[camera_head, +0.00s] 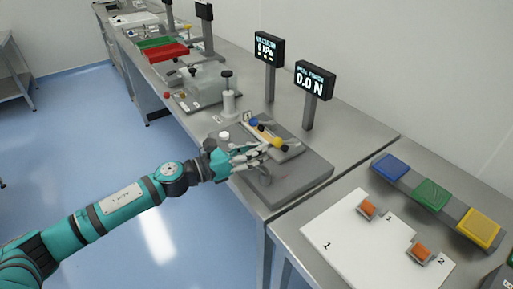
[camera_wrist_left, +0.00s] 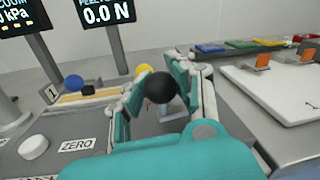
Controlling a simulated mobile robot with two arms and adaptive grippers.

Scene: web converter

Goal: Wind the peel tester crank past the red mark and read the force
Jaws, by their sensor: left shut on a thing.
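The peel tester (camera_head: 308,176) is a grey base at the front end of the bench. My left gripper (camera_head: 262,152) is over it, its fingers closed around the black ball knob (camera_wrist_left: 160,88), which looks like the crank handle. A white round button (camera_wrist_left: 33,147) sits beside the ZERO label (camera_wrist_left: 77,144). My right gripper is not in view.
A blue ball (camera_wrist_left: 74,82) and a yellow ball (camera_wrist_left: 143,70) are on the tester near the knob. The vacuum display (camera_head: 267,49) stands behind. A side table holds a white board (camera_head: 340,240) with orange pieces and blue, green and yellow blocks.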

